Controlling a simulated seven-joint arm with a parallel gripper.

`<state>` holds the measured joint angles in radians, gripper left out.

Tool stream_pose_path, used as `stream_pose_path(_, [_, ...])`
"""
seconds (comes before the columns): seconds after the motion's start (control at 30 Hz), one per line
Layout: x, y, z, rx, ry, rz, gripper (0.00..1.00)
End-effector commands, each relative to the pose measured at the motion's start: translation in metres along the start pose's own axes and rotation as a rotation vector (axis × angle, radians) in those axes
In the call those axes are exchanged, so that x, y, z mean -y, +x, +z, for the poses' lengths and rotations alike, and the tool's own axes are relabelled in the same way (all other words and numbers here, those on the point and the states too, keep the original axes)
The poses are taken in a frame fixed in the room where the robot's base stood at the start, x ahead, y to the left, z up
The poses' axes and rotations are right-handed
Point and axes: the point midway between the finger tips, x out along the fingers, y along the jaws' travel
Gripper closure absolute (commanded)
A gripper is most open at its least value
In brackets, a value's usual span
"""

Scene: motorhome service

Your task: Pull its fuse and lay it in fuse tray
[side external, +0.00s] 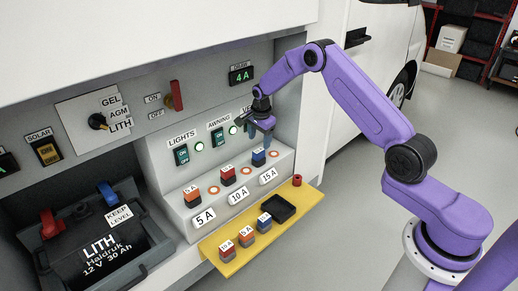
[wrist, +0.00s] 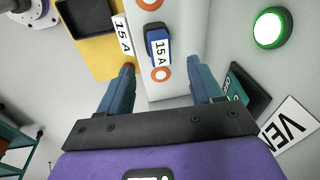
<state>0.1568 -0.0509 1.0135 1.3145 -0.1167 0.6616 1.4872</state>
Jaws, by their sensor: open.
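My gripper (side external: 262,128) is open and empty, pointing down over the right end of the grey fuse step. Between its fingers in the wrist view (wrist: 162,80), I see an orange ring and, farther ahead, the blue 15 A fuse (wrist: 155,42). That fuse (side external: 258,157) sits upright in the step, apart from the fingers. A red fuse (side external: 228,175) sits at the 10 A label and an orange one (side external: 191,193) at the 5 A label. The black tray (side external: 288,216) on the yellow shelf looks empty; part of it shows in the wrist view (wrist: 82,32).
Switches and lit green lamps (side external: 199,146) line the panel behind. A battery (side external: 95,245) fills the left bay.

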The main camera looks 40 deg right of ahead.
Motion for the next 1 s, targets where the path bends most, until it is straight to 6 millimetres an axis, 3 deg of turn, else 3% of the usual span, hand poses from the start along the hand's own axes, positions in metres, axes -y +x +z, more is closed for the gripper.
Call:
stream_pose_path(0.1, [-0.001, 0.021, 0.0, 0.0, 0.0, 0.003, 0.35])
stream_pose_path(0.3, [0.0, 0.045, 0.0, 0.0, -0.001, 0.0, 0.35])
stream_pose_path(0.77, [0.0, 0.056, 0.0, 0.0, -0.001, -0.001, 0.35])
stream_pose_path(0.8, [0.0, 0.056, 0.0, 0.0, -0.001, -0.001, 0.38])
stream_pose_path(0.97, [0.0, 0.056, 0.0, 0.0, 0.0, 0.0, 0.9])
stream_pose_path(1.0, [0.0, 0.056, 0.0, 0.0, 0.0, 0.0, 0.96])
